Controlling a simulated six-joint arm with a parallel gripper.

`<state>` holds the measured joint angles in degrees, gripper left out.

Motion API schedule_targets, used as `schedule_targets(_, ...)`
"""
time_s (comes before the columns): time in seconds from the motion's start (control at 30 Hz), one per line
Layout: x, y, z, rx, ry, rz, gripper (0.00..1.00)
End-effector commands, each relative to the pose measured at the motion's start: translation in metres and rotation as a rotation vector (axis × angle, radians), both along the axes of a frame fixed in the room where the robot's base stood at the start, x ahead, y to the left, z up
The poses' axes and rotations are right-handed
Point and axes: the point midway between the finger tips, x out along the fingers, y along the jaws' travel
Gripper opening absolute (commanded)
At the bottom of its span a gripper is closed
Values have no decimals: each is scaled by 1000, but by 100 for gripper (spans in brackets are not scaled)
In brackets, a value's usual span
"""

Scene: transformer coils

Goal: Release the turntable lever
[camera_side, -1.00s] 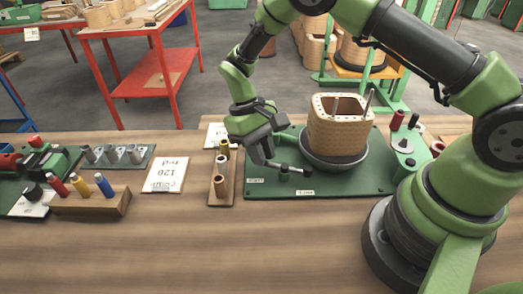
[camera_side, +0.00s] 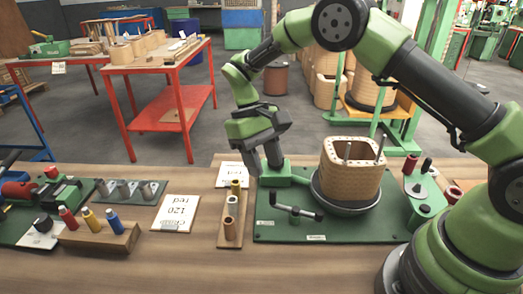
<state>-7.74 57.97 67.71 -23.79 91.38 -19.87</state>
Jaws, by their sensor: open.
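My gripper (camera_side: 266,167) is open, pointing down, above and behind the lever's left end, by a green block (camera_side: 290,174). It appears empty and apart from the lever. The jaws partly overlap the block in this view, so I cannot tell their exact gap to it.
A wooden rack with spools (camera_side: 231,218) stands left of the plate. A paper card (camera_side: 176,213) and a block with coloured spools (camera_side: 98,234) lie farther left. The front of the bench is clear.

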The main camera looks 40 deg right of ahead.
Motion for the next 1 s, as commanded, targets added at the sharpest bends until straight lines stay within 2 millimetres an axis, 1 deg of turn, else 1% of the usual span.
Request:
schedule_targets(0.03, 4, 0, 7, 1, -4, 0, 42)
schedule_targets(0.1, 6, 0, 14, 0, -2, 0, 42)
schedule_targets(0.2, 9, -1, 20, 0, -1, 0, 42)
schedule_targets(0.3, 10, 0, 23, 1, 0, 0, 42)
schedule_targets(0.57, 10, 0, 23, 1, 0, 0, 42)
schedule_targets(0.67, 9, -1, 31, 3, -15, -5, 42)
schedule_targets(0.77, 6, -3, 52, 14, -66, -17, 42)
schedule_targets(0.87, -3, -6, 87, 31, -153, -41, 42)
schedule_targets(0.9, -9, -8, 101, 38, -193, -54, 42)
schedule_targets(1.0, -27, -13, 135, 59, -294, -88, 42)
